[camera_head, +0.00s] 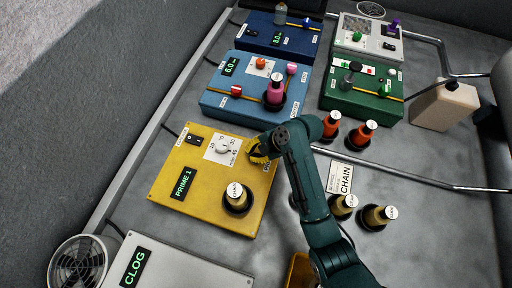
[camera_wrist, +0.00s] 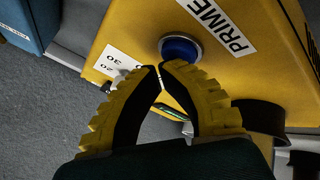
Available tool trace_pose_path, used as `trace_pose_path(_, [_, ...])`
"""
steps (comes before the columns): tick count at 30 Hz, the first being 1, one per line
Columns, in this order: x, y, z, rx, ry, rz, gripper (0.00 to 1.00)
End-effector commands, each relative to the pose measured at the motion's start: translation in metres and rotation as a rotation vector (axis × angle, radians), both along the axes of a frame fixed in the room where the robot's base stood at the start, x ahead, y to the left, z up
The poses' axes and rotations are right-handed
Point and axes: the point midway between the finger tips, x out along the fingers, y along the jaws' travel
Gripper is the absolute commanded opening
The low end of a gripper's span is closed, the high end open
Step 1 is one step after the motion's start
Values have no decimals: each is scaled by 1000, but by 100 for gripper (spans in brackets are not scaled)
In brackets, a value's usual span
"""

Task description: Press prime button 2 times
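The yellow box (camera_head: 215,215) stands at left of the bench in the head view. Its green display (camera_head: 183,184) reads "PRIME 1". In the wrist view, a round blue button (camera_wrist: 181,48) sits beside a "PRIME" label (camera_wrist: 216,24) on its top. My gripper (camera_head: 255,150) is over the box's upper right corner and hides the button in the head view. In the wrist view, my gripper's yellow fingers (camera_wrist: 160,69) are shut with tips together, empty, right beside the button. I cannot tell whether they touch it.
The box also carries a dial (camera_head: 222,146), a black switch (camera_head: 194,139) and a bottle (camera_head: 236,196). A blue box (camera_head: 222,103) stands behind it, a grey box (camera_head: 190,268) reading "CLOG" in front. Several loose bottles stand right of my arm.

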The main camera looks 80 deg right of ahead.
Motion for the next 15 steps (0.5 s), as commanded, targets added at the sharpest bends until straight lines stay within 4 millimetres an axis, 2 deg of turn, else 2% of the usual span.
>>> trace_pose_path(15, [0, 0, 1, 2, 2, -1, 0])
